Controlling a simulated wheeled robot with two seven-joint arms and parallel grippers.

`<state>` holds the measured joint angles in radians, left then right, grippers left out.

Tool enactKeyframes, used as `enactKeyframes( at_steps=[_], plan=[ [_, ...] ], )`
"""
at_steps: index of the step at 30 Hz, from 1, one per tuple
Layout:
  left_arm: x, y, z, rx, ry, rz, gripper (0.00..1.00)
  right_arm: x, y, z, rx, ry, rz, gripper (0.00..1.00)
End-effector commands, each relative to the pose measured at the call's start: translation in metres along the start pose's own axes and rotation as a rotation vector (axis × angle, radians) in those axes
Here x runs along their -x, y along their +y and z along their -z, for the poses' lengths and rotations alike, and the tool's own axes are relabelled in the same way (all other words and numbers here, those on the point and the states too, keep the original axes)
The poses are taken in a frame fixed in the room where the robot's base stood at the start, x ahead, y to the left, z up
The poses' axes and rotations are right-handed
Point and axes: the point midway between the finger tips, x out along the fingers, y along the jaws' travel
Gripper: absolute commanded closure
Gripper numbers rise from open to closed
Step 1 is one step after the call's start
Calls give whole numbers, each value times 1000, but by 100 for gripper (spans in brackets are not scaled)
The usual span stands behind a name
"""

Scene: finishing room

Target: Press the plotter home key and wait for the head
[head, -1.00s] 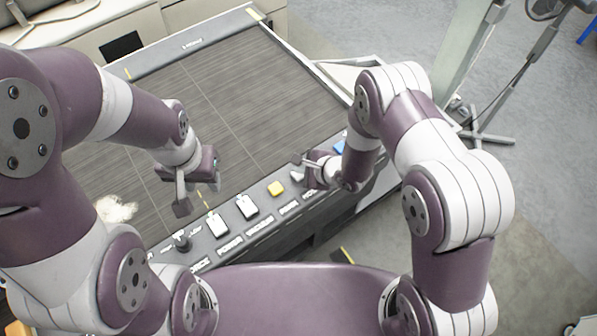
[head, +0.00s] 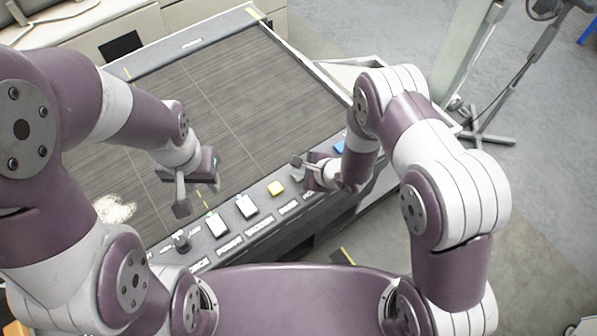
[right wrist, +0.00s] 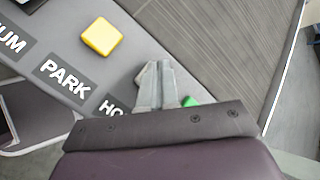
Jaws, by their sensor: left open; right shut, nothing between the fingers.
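The plotter (head: 215,95) has a dark slatted bed and a grey front panel with labelled keys. In the right wrist view a yellow key (right wrist: 102,37) sits by the PARK label (right wrist: 67,78). A label beginning HO (right wrist: 110,106) is partly covered by my right gripper. My right gripper (right wrist: 155,72) is shut and empty, its fingertips over the panel beside that label. A green bit (right wrist: 189,101) shows beside its fingers; the rest is hidden. I cannot tell whether the fingertips touch a key. My left gripper (head: 194,199) is open above the bed's front edge. I cannot make out the plotter head.
White switches (head: 216,224) and a dark knob (head: 181,241) are on the panel left of the yellow key. A blue piece (head: 340,147) shows near my right forearm. A pale fluffy clump (head: 114,209) lies on the bed. The middle of the bed is clear.

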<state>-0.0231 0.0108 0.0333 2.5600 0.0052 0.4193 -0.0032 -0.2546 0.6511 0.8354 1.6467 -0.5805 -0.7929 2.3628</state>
Motion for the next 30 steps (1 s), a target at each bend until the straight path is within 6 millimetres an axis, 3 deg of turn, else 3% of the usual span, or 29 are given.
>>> enactKeyframes(
  at_steps=[24,30],
  plan=[
    [-4,0,0,0,0,0,57,-5,4,4,0,0,0,100],
    [4,0,0,0,0,0,57,1,0,0,0,0,-1,100]
  ],
)
